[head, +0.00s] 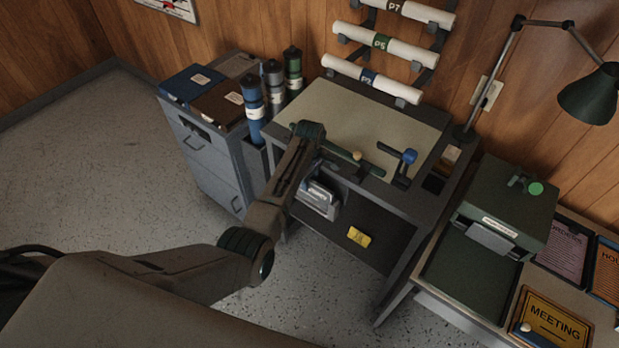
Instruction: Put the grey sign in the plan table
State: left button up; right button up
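The plan table (410,207) stands against the wood wall, with a pale board on top and an open dark compartment below. My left arm reaches over its front left, and its wrist bends down at the table's front edge. My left gripper (315,184) is at the left of the compartment opening, mostly hidden by the arm. A light grey plate (318,200) with small dark lettering, seemingly the grey sign, is right at the gripper. I cannot tell whether the fingers are closed on it. My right gripper is not in view.
A yellow label (358,236) lies in the compartment. A lever with a blue knob (408,157) stands on the table top. A grey drawer cabinet (205,160) is left. A bench at right holds a green machine (510,195) and a MEETING sign (550,322). Left floor is clear.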

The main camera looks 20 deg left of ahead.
pick_arm(q)
jog(key=shift+r, duration=0.55)
notch_tip(320, 180, up, 11)
jog(key=b, duration=0.3)
jog(key=shift+r+b, duration=0.15)
jog(key=shift+b, duration=0.15)
